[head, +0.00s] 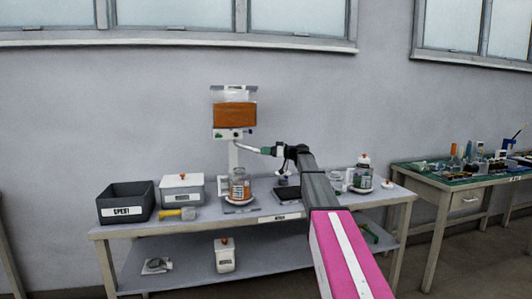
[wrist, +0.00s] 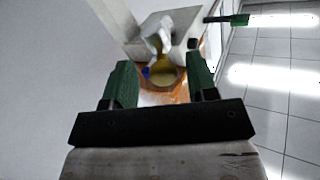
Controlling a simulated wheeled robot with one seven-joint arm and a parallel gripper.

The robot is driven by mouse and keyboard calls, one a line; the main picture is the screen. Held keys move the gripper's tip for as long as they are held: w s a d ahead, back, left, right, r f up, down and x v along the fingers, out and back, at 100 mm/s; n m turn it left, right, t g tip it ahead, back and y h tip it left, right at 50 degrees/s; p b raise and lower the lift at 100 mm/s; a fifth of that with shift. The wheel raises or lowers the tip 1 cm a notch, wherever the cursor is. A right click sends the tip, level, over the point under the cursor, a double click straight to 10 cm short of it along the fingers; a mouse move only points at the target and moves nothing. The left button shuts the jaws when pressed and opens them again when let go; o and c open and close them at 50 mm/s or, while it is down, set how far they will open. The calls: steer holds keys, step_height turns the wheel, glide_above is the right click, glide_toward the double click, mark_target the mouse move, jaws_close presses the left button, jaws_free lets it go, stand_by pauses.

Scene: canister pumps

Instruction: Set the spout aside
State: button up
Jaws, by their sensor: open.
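A tall dispenser (head: 234,112) with an orange-filled tank stands at the back middle of the bench. Its pale, thin spout (head: 248,148) sticks out to the right, above a glass jar (head: 239,190) with orange contents. My gripper (head: 274,151) is at the spout's outer end, and whether they touch is unclear. In the wrist view, my gripper's green fingers (wrist: 161,72) stand apart, open. A pale curved shape and a yellowish round end show between or beyond them; I cannot tell whether these are the spout. The orange tank lies behind.
The bench (head: 262,218) also holds a dark labelled bin (head: 126,203), a white lidded canister (head: 183,188), a yellow-ended tool (head: 180,213), a black tray (head: 289,196) and a jar (head: 362,178) at right. Another cluttered table (head: 455,183) stands further right. A wall is close behind.

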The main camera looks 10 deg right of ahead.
steer(key=v, duration=1)
steer(key=shift+d, duration=0.2)
steer(key=shift+s, duration=0.15)
